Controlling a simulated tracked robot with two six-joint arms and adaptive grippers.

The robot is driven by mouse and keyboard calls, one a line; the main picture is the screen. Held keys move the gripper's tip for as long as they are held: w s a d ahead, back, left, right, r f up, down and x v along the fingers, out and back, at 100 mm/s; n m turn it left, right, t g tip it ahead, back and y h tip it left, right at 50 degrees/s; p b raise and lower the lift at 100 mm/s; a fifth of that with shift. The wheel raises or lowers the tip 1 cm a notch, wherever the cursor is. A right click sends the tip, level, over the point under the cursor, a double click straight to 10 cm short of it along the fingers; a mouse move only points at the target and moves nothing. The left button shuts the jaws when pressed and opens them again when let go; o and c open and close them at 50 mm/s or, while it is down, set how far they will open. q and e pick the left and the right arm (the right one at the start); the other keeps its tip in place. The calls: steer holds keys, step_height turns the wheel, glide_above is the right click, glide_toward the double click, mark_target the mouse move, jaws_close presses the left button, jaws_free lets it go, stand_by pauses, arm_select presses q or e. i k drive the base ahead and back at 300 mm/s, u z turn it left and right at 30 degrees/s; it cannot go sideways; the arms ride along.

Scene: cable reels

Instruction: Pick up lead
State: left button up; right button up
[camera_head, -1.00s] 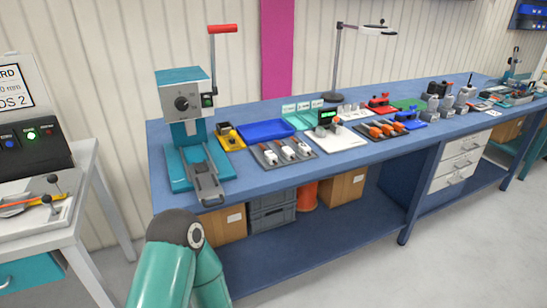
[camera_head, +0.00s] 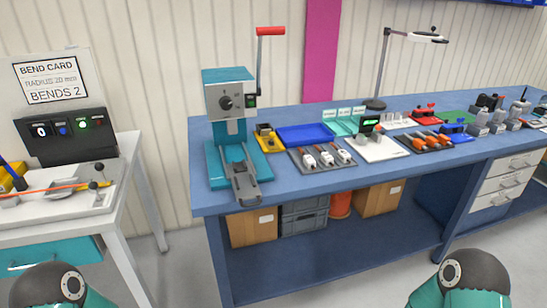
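An orange lead (camera_head: 40,191) appears to lie across the white plate of the bending station at the left; its ends are hard to make out. Neither gripper is in view. Only a teal and dark grey link of my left arm shows at the bottom left, and a similar link of my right arm at the bottom right. Both are well below and apart from the tables. A card (camera_head: 51,80) above the station reads "BEND CARD", radius 20 mm, "BENDS 2".
A blue workbench (camera_head: 340,183) carries a teal press (camera_head: 230,115) with a red-handled lever, a blue tray (camera_head: 310,134), a tray of white-and-orange connectors (camera_head: 321,158) and a lamp (camera_head: 412,36). Boxes sit on its lower shelf. A floor gap separates the white side table (camera_head: 128,172) from the bench.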

mark_target(326, 158)
steer(key=u, duration=0.3)
steer(key=i, duration=0.85)
steer(key=u, duration=0.1)
